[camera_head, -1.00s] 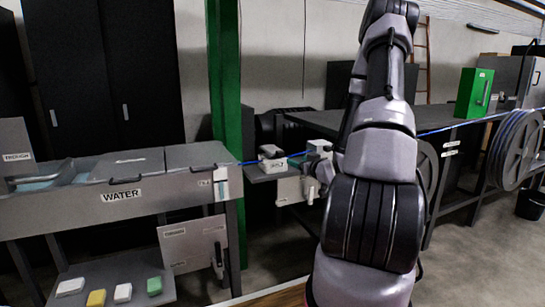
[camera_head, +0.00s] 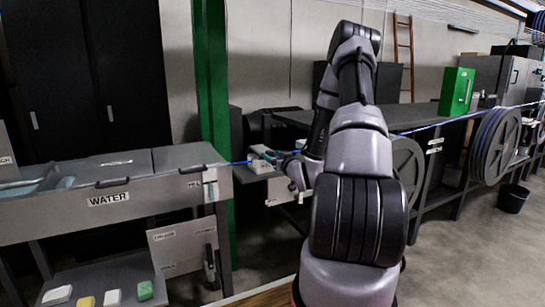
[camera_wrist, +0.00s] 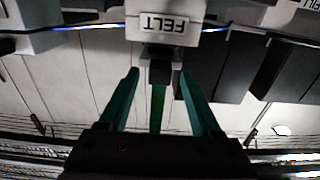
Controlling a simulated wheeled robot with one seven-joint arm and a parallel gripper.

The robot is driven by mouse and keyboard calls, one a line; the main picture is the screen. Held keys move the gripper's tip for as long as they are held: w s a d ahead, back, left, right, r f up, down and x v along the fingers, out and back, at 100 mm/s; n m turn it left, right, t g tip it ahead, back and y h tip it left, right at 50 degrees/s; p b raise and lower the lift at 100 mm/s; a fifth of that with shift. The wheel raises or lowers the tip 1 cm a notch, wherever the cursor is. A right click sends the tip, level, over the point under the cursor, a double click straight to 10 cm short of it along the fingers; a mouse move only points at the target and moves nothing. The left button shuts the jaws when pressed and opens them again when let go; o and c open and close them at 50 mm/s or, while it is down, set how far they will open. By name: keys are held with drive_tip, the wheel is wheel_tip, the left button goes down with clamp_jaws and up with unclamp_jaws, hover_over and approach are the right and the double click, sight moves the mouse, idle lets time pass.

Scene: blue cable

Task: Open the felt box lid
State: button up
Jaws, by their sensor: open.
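The felt box (camera_wrist: 166,22) is pale with a "FELT" label, upside down in the wrist view. A dark block (camera_wrist: 160,66), perhaps its handle, sticks out below the label. My gripper (camera_wrist: 160,78) is open, with its two teal fingers apart on either side of that block; I cannot tell whether they touch it. In the head view the pale felt box (camera_head: 262,155) sits on a small shelf beside the green post, partly hidden by my gripper (camera_head: 281,155). I see no open gap at its lid.
The blue cable (camera_wrist: 235,27) runs across at the felt box and on to the large reels (camera_head: 497,145) at right. A water trough (camera_head: 108,200) stands left of the green post (camera_head: 212,90). A long dark bench (camera_head: 425,114) lies behind my arm.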

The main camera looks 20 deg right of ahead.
drive_tip(key=shift+w, duration=0.25)
clamp_jaws()
idle(1.4)
